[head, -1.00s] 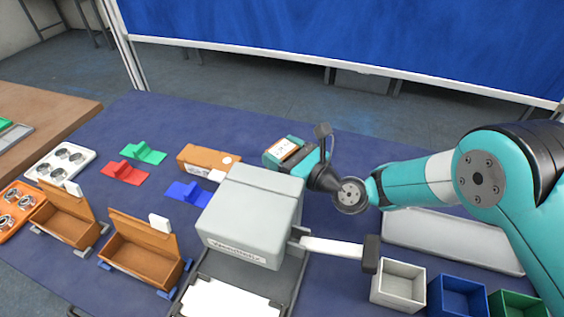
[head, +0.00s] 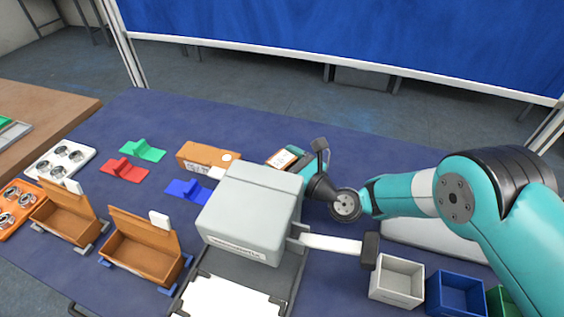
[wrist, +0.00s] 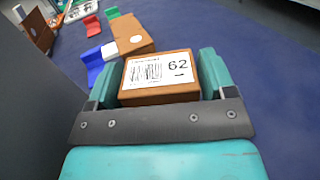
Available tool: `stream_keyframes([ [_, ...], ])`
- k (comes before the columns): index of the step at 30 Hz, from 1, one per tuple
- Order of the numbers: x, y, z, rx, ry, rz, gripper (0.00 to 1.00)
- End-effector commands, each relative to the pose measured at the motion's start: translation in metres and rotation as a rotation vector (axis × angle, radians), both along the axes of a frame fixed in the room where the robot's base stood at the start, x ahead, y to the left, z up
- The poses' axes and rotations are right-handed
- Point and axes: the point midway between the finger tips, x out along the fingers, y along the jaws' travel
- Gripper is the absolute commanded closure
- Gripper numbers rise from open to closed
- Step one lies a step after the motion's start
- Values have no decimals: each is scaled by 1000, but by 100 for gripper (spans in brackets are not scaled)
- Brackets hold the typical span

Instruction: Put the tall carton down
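The tall carton (wrist: 160,94) is brown, with a white barcode label marked 62 on its upward face. It sits between the two teal fingers of my gripper (wrist: 161,68) in the wrist view, which close against its sides. In the head view its white label (head: 280,158) shows between the fingers, behind the grey machine. The machine hides the carton's lower part, so I cannot tell whether it touches the table.
Another orange carton (head: 205,157) lies close to the left of my gripper. The grey machine (head: 250,215) stands just in front. Blue (head: 189,189), red (head: 124,169) and green (head: 143,150) holders are at left. The table behind my gripper is clear.

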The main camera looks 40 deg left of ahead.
Motion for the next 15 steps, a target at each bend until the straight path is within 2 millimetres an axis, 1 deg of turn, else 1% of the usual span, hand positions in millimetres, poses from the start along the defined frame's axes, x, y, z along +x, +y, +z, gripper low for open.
stream_keyframes([
  [3,0,0,5,0,0,0,24],
  [5,0,-5,2,-2,3,-1,24],
  [15,-4,-60,0,-3,3,-3,24],
])
